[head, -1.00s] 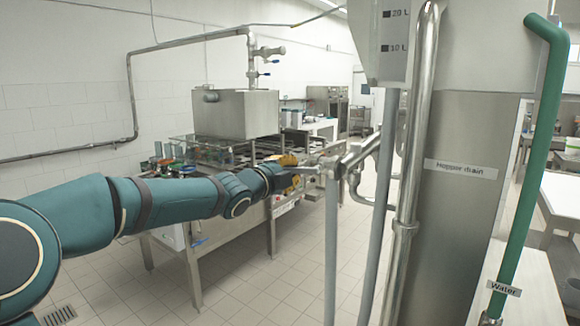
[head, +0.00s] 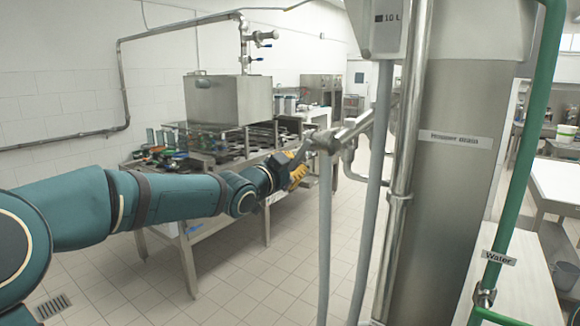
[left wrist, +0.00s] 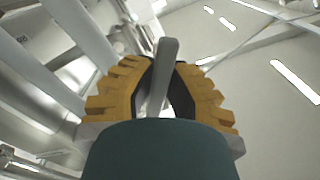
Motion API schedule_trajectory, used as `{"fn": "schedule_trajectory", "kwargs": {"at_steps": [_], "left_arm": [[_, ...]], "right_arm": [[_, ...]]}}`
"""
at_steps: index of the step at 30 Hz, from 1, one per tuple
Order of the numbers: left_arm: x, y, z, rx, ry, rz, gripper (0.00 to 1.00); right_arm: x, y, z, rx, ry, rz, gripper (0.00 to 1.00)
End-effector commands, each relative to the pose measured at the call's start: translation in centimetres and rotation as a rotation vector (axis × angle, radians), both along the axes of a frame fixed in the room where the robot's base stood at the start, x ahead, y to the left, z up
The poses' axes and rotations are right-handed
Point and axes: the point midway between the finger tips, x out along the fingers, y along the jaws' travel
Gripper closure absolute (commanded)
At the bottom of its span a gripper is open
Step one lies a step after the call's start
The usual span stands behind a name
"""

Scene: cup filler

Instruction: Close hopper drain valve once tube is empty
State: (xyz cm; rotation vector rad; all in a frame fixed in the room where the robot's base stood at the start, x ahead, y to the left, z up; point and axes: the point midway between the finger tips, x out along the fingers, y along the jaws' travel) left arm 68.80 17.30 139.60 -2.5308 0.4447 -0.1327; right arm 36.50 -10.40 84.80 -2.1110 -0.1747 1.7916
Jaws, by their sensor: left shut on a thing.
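The hopper drain label (head: 455,138) is on a large steel column at the right. A metal drain pipe (head: 352,130) with a valve end reaches left from the vertical pipes toward my left gripper (head: 299,168). The left gripper, with yellow fingers, is shut on the grey valve lever. In the left wrist view the lever (left wrist: 166,65) stands between the yellow fingers (left wrist: 165,88). The hopper's marked panel (head: 388,30) shows a 10 L mark; whether the tube holds liquid cannot be told. My right gripper is not in view.
A steel work table with a boxy steel tank (head: 228,98) stands behind my left arm. Grey vertical hoses (head: 326,240) hang under the valve. A green water pipe (head: 525,150) runs at the right. The tiled floor in front is clear.

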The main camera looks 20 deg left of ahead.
Motion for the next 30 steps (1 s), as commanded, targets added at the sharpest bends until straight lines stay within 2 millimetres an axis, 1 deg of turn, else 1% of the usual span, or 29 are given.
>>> {"fn": "schedule_trajectory", "kwargs": {"at_steps": [1, 7, 21, 22, 24, 30], "left_arm": [[-0.04, -0.14, -0.29, -0.016, 0.01, -0.001, 1.0], [-0.13, -0.36, -0.37, -0.057, 0.025, 0.0, 1.0], [-0.15, -0.45, -0.39, -0.067, 0.029, -0.001, 1.0], [-0.15, -0.45, -0.39, -0.067, 0.029, -0.001, 0.76], [-0.15, -0.44, -0.36, -0.067, 0.028, -0.001, 0.55], [-0.15, -0.4, -0.29, -0.067, 0.026, 0.0, 0.55]], "right_arm": [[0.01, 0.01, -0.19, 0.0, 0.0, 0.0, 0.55], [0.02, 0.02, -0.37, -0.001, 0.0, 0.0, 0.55], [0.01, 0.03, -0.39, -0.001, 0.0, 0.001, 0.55], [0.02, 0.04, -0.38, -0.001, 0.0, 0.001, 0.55], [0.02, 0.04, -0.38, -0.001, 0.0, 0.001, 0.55], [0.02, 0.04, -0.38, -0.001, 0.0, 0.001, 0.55]]}}
